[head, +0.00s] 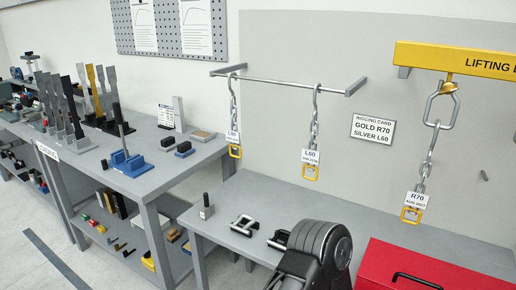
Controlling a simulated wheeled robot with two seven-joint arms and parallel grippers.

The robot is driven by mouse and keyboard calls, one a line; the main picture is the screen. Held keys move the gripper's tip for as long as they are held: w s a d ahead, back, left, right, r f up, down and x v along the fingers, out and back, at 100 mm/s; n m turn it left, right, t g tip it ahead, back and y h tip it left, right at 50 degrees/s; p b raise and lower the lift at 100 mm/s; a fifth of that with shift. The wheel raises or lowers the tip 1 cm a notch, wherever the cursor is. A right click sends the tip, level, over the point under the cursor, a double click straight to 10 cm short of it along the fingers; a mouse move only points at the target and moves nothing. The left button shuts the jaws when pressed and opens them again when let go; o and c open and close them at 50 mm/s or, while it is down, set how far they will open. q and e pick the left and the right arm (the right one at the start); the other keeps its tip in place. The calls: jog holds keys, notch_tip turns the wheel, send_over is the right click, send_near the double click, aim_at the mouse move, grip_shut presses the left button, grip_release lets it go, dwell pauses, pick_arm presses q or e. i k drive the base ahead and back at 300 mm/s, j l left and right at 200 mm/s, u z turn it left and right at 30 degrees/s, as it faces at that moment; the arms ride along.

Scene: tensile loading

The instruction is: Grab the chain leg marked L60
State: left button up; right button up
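The chain leg marked L60 (314,130) hangs from the grey wall rail near the middle of the head view. A chain leg tagged R70 (425,172) hangs at the right from a gold hook under the yellow lifting beam (455,60).
The rail (285,82) juts from the wall. A rigging card (373,129) reads gold R70, silver L60. A red box (425,268) stands at lower right. A cluttered bench stands left.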

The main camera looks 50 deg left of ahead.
aim_at(309, 156)
jog(key=u, duration=1.4)
